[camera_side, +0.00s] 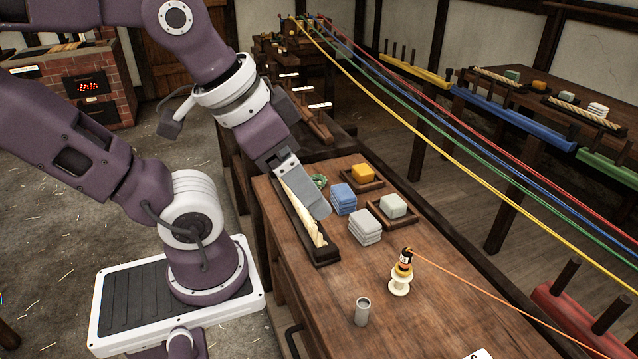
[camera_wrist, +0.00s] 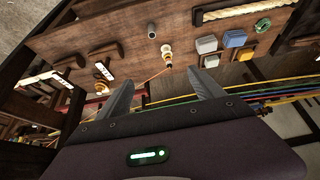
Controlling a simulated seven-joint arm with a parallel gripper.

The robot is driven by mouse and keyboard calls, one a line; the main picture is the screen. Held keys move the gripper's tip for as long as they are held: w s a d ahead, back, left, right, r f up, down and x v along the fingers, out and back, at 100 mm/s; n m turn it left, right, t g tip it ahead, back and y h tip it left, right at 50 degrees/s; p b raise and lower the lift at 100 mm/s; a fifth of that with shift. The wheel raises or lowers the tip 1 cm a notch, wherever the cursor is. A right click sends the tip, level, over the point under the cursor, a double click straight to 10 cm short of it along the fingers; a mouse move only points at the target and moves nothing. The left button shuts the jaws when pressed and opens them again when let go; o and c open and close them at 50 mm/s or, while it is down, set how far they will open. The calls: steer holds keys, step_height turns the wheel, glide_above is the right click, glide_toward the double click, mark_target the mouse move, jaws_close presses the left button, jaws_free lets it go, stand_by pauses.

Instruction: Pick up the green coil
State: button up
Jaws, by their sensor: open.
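The green coil (camera_side: 319,181) lies on the wooden bench, just behind my gripper in the side view and close to the long tray. In the wrist view the green coil (camera_wrist: 263,25) is a small ring at the upper right, well away from the space between the fingers. My gripper (camera_side: 322,212) is above the bench near the long tray; in the side view one finger largely hides the other. In the wrist view my gripper (camera_wrist: 165,88) shows two fingers spread apart with nothing held between them.
A long tray (camera_side: 322,256) holds pale rope. A spool (camera_side: 400,283) and a grey cylinder (camera_side: 362,311) stand nearer the front. Coloured ropes (camera_side: 440,145) stretch above the bench's far side.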

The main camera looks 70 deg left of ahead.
steer(key=w+a+f+n+t+y, duration=0.1)
steer(key=w+a+f+n+y, duration=0.2)
steer(key=w+a, duration=0.7)
steer(key=w+a+f+n+t+y, duration=0.1)
steer(key=w+a+f+n, duration=0.1)
steer(key=w+a+f, duration=0.6)
steer(key=n+y, duration=0.3)
glide_toward(317, 179)
steer(key=w+d+r, duration=0.4)
steer(key=d+r, duration=0.2)
steer(key=r, duration=0.1)
steer(key=s+a+f, duration=0.1)
steer(key=s+f, duration=0.1)
steer(key=s+a+f+t+y, duration=0.1)
steer(key=s+f, duration=0.1)
steer(key=f, duration=0.1)
steer(key=s+a+f+n+y, duration=0.1)
steer(key=s+f, duration=0.1)
steer(key=f, duration=0.1)
steer(key=shift+s+a, duration=0.15)
steer(key=shift+a, duration=0.15)
steer(key=x, duration=1.1)
steer(key=shift+w+a+r, duration=0.1)
steer(key=shift+w+a, duration=0.1)
steer(key=shift+w, duration=0.2)
steer(key=c, duration=1.5)
